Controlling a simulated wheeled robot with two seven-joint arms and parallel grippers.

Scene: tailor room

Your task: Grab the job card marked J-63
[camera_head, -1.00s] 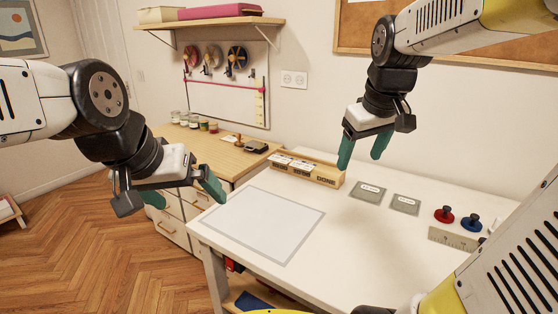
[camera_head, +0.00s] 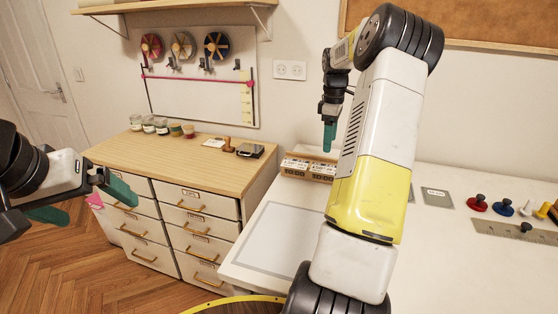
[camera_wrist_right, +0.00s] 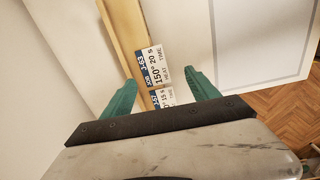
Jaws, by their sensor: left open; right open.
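The job card marked J-63 (camera_wrist_right: 152,66) is white with a dark blue end and reads 150° 20 s in the right wrist view. It sits in the wooden card box (camera_head: 308,172) on the white table. My right gripper (camera_wrist_right: 162,94) is open and empty, with its green fingers pointing at the box. A second card (camera_wrist_right: 165,96) shows partly between the fingers; its mark is hard to read. In the head view my right gripper (camera_head: 329,136) is above the box, partly behind my own forearm. My left gripper (camera_head: 84,200) is open and empty at the left, away from the table.
A grey-bordered white mat (camera_head: 268,238) lies in front of the box. A wooden drawer cabinet (camera_head: 180,170) with jars and a stamp stands to the left. Red (camera_head: 477,204) and blue (camera_head: 503,207) knobbed pieces and a metal ruler (camera_head: 515,231) lie on the right.

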